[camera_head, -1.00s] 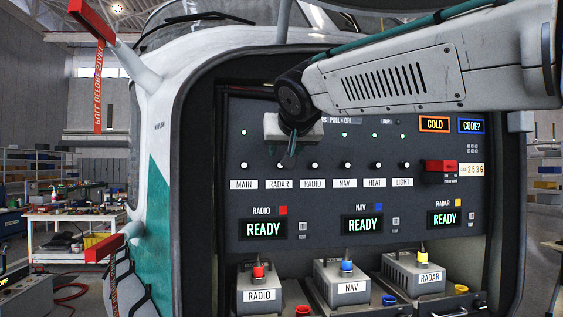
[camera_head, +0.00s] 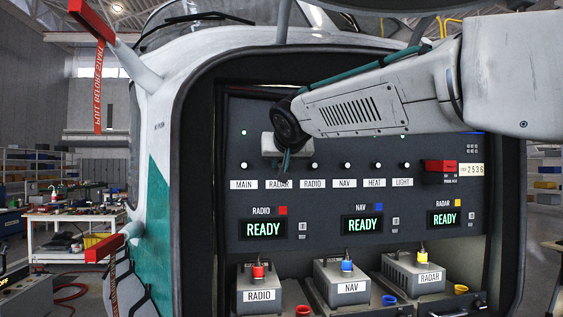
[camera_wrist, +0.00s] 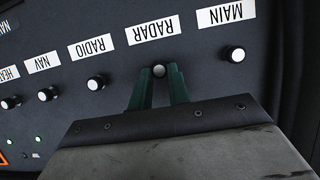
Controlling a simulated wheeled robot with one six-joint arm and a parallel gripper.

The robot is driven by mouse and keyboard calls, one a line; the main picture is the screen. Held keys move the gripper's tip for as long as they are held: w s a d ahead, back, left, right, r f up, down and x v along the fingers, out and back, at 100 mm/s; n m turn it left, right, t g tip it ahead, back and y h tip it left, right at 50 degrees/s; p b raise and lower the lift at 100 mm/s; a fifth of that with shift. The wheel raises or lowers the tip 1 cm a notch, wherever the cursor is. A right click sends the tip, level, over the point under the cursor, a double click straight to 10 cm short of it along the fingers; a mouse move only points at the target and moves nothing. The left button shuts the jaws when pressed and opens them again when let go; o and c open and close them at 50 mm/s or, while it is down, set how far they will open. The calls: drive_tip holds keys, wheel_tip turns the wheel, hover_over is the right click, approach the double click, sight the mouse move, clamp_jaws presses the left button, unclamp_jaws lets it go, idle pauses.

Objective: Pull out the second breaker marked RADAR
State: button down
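The breaker marked RADAR is the second in the row. Its round pale knob (camera_wrist: 159,70) sits right below its label in the wrist view, between the two green fingertips of my gripper (camera_wrist: 160,74). The fingers are apart with the knob in the gap; contact is too small to judge. In the head view my gripper (camera_head: 284,168) is in front of the panel just above the RADAR label (camera_head: 279,184) and hides the RADAR knob. The MAIN breaker knob (camera_wrist: 237,54) is beside it, clear of the fingers.
The RADIO (camera_head: 314,165), NAV (camera_head: 345,165) and HEAT (camera_head: 378,165) breakers continue the row to the right. A red switch cover (camera_head: 440,166) is at the panel's right. Three READY displays and three labelled boxes are below. My arm covers the panel's upper right.

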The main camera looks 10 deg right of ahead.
drive_tip(key=shift+s, duration=0.9)
drive_tip(key=c, duration=1.3)
unclamp_jaws()
drive_tip(key=shift+s, duration=0.1)
drive_tip(key=v, duration=0.7)
drive_tip(key=shift+s+r, duration=0.15)
drive_tip(key=shift+s, duration=0.15)
